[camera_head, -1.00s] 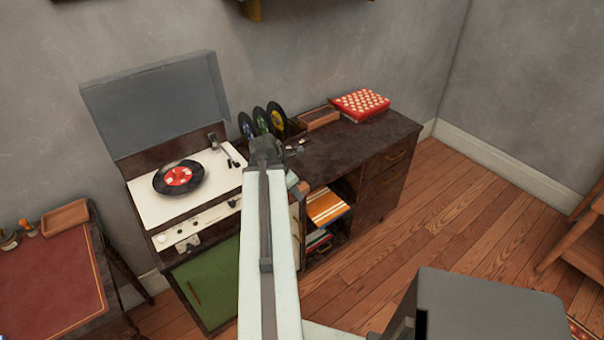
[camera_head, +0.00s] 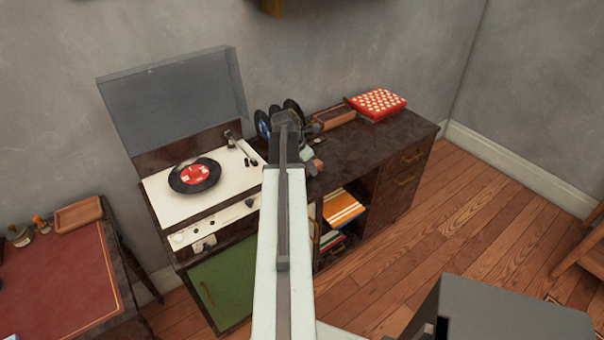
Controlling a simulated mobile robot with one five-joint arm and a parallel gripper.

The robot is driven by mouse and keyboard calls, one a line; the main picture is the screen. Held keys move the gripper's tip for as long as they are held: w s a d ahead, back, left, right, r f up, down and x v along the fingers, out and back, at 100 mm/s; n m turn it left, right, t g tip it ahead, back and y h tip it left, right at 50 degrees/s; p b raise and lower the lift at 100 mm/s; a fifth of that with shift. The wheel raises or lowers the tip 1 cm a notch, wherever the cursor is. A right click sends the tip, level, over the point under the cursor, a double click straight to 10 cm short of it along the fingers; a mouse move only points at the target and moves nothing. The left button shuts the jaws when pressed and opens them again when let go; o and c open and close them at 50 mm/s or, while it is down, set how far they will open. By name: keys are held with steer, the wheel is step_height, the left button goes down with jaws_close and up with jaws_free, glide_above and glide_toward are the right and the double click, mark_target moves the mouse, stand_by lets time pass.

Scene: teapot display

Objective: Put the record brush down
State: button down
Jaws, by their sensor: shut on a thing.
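My gripper (camera_head: 309,150) is at the far end of my arm, over the dark top of the record cabinet (camera_head: 375,150), right of the turntable. It is shut on the record brush (camera_head: 317,166), of which a small reddish-brown end shows beside the jaws. My arm hides most of the gripper and the rest of the brush. I cannot tell whether the brush touches the cabinet top.
The turntable (camera_head: 152,206) with a red-labelled record (camera_head: 194,176) is at left, its lid raised. Upright records (camera_head: 262,123) stand behind my gripper. A wooden tray (camera_head: 335,118) and a red patterned box (camera_head: 377,104) lie at the back. The top's right front is clear.

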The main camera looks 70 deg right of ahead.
mark_target(309, 174)
steer(key=shift+s+f+b, duration=0.1)
steer(key=shift+f+b, duration=1.85)
steer(key=shift+f, duration=0.05)
steer(key=shift+w+r, duration=0.2)
steer(key=shift+w, duration=0.05)
steer(key=shift+f, duration=0.2)
steer(key=c, duration=1)
jaws_free()
steer(key=shift+a+r, duration=0.1)
steer(key=shift+r+p, duration=0.55)
steer(key=shift+p, duration=0.1)
steer(key=p+v, duration=1)
steer(key=v, duration=0.1)
steer(key=shift+w+r, duration=0.15)
steer(key=shift+r, duration=0.1)
steer(key=shift+f, duration=0.15)
